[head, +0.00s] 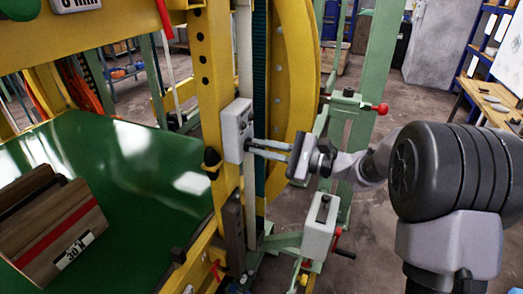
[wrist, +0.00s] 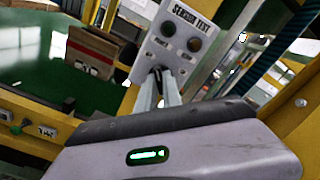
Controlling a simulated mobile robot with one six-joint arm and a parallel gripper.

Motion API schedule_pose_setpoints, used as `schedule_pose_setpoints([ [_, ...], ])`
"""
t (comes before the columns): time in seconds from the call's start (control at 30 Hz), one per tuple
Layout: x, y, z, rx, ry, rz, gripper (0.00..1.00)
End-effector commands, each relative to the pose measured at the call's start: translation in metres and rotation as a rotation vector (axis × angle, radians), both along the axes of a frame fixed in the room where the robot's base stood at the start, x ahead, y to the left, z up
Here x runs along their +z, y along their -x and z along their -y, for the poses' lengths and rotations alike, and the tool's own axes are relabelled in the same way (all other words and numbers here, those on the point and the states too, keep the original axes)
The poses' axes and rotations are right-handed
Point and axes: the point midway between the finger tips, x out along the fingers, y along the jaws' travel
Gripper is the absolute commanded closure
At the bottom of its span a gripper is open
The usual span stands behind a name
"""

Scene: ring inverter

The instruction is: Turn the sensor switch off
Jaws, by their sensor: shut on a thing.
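The sensor box (head: 237,128) is a small grey box on the yellow upright. In the wrist view its face (wrist: 153,50) reads "SENSOR TEST" and has two round dark discs with small labels below them. My gripper (head: 250,147) reaches it from the right, with its two thin fingers against the lower part of the face. In the wrist view the fingertips (wrist: 165,76) close on the small dark sensor switch low on the box. The fingers mostly hide the switch, so I cannot tell its position.
A green table (head: 135,175) lies left of the upright, with a brown block (head: 55,230) bearing a "30" label on it. A large yellow ring (head: 295,80) stands behind my fingers. A grey box (head: 320,228) and red-knobbed green frame (head: 345,130) stand near my arm.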

Motion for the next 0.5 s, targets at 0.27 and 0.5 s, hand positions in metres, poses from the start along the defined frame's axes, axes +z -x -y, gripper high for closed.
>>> schedule_pose_setpoints([
  [0.27, -0.0013, 0.0004, 0.0001, 0.001, 0.004, 0.001, 1.0],
  [0.5, -0.0008, 0.0002, 0.0001, 0.001, 0.002, 0.0, 0.68],
])
